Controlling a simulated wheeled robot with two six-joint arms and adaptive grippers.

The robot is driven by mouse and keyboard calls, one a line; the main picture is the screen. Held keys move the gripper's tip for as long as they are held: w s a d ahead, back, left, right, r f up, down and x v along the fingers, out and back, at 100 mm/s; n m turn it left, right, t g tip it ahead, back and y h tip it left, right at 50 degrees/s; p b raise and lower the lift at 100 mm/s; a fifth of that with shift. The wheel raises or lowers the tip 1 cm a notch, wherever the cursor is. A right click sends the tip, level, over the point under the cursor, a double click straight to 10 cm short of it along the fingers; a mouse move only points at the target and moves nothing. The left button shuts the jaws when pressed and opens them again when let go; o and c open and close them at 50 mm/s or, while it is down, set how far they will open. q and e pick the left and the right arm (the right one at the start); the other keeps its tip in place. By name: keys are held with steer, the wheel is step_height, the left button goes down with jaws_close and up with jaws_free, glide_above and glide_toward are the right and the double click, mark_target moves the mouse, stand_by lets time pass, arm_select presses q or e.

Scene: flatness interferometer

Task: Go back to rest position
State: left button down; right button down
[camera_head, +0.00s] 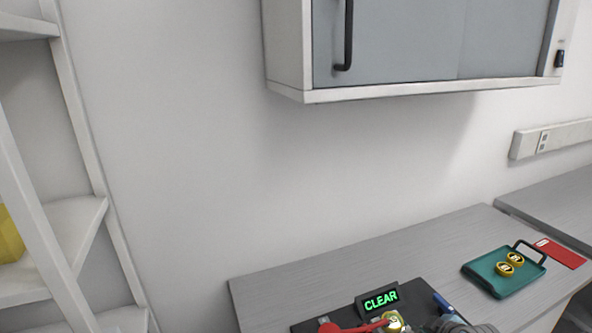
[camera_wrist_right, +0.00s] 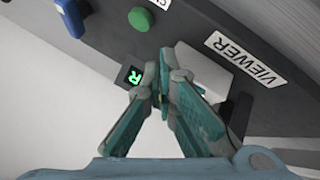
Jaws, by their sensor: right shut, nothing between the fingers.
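My right gripper (camera_wrist_right: 166,62) shows in the right wrist view with its teal-padded fingers together and nothing between them. It is over or close to a dark panel (camera_wrist_right: 198,17) with a VIEWER label (camera_wrist_right: 244,58), a green button (camera_wrist_right: 140,19) and a small display with a green character (camera_wrist_right: 134,76). How far the fingertips are from the panel I cannot tell. In the head view the dark instrument (camera_head: 415,292) with a green CLEAR display (camera_head: 380,301) is cut off by the bottom edge. My left gripper is not in view.
On the grey bench (camera_head: 330,264) a teal tray (camera_head: 487,287) holds two yellow round pieces, beside a red card (camera_head: 562,253). A red part (camera_head: 352,327) and a yellow-topped part (camera_head: 394,320) sit by the display. A wall cabinet (camera_head: 400,95) hangs above; shelving (camera_head: 75,225) stands left.

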steer(key=s+a+f+m+g, duration=0.1)
steer(key=s+a+f, duration=0.25)
steer(key=s, duration=0.35)
steer(key=s+a+f+m+g, duration=0.1)
steer(key=s+a+f, duration=0.2)
steer(key=s+a, duration=0.3)
steer(key=s+a+r+m+g, duration=0.1)
steer(key=s+m, duration=0.2)
steer(key=s, duration=0.6)
steer(key=s+a+r+m+g, duration=0.1)
steer(key=s+a+m+g, duration=0.1)
steer(key=s, duration=0.7)
step_height(320, 180, down, 22)
steer(key=d+b, duration=0.1)
steer(key=b, duration=0.2)
steer(key=s+d+f+g+b, duration=0.2)
steer(key=s+f+b, duration=0.1)
steer(key=s+f, duration=1.2)
steer(key=shift+f+m+h, duration=0.3)
steer(key=shift+f+m, duration=0.1)
steer(key=shift+f, duration=0.4)
steer(key=shift+s+d, duration=0.1)
steer(key=shift+s, duration=0.1)
